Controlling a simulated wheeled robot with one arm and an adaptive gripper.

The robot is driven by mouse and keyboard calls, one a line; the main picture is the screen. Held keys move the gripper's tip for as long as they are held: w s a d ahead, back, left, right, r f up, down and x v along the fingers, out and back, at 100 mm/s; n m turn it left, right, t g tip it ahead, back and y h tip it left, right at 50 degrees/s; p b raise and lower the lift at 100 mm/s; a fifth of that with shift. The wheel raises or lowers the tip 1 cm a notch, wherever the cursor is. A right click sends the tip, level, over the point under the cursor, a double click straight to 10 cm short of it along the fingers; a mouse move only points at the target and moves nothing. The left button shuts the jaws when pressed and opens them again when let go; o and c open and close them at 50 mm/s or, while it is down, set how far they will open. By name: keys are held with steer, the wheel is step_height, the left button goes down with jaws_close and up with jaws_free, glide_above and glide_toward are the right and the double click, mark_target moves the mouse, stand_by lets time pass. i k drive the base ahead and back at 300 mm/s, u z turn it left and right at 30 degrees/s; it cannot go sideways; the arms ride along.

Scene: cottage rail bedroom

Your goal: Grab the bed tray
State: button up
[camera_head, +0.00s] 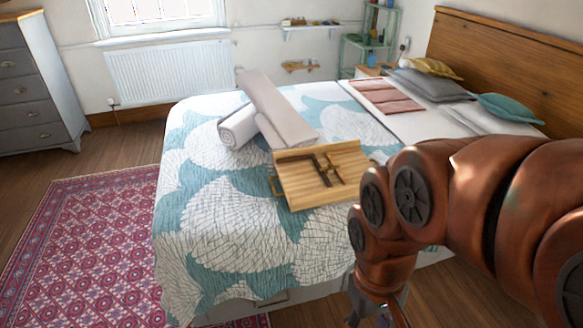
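The bed tray (294,184) is a light wooden tray with handles at its sides. It lies on the bed's patterned cover, near the middle of the view. A dark brown crossed shape lies on the tray; I cannot tell whether it is part of the tray. My gripper (380,318) hangs at the bottom edge of the view, to the right of the tray and nearer to me, apart from it. It is mostly cut off by the frame and my arm, so its fingers do not show clearly.
Rolled and folded towels (272,108) lie just behind the tray on the bed (215,235). Pillows (432,83) and a wooden headboard (500,55) are at the right. A grey dresser (35,85) stands at the far left. A red rug (85,230) covers open floor at left.

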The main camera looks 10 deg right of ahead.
mark_target(304, 187)
steer(key=u, duration=0.55)
steer(key=i, duration=1.35)
steer(key=z, duration=0.25)
